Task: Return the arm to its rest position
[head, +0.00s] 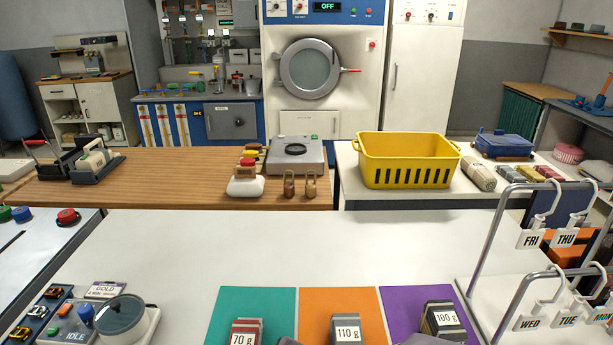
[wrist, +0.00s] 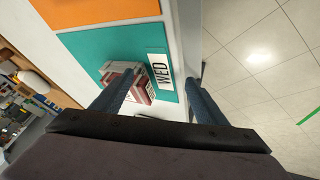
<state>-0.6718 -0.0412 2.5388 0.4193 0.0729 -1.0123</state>
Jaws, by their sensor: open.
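My gripper (wrist: 162,82) shows in the wrist view with its two dark fingers apart. It is open and holds nothing that I can see. A red and grey block (wrist: 138,84) rests on the teal mat (wrist: 92,44) beyond the fingers, and the left finger hides part of it. The gap between block and fingers cannot be judged. In the head view the block with a 70 g label (head: 245,338) stands on the teal mat (head: 257,302). The gripper's fingers are not clearly visible in the head view.
A 110 g block (head: 347,332) stands on the orange mat (head: 340,302), and a 100 g block (head: 444,318) on the purple mat (head: 402,300). A metal rack with day tags (head: 487,232) stands at right. A grey round-lidded device (head: 120,314) is at left. The white counter's middle (head: 270,250) is clear.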

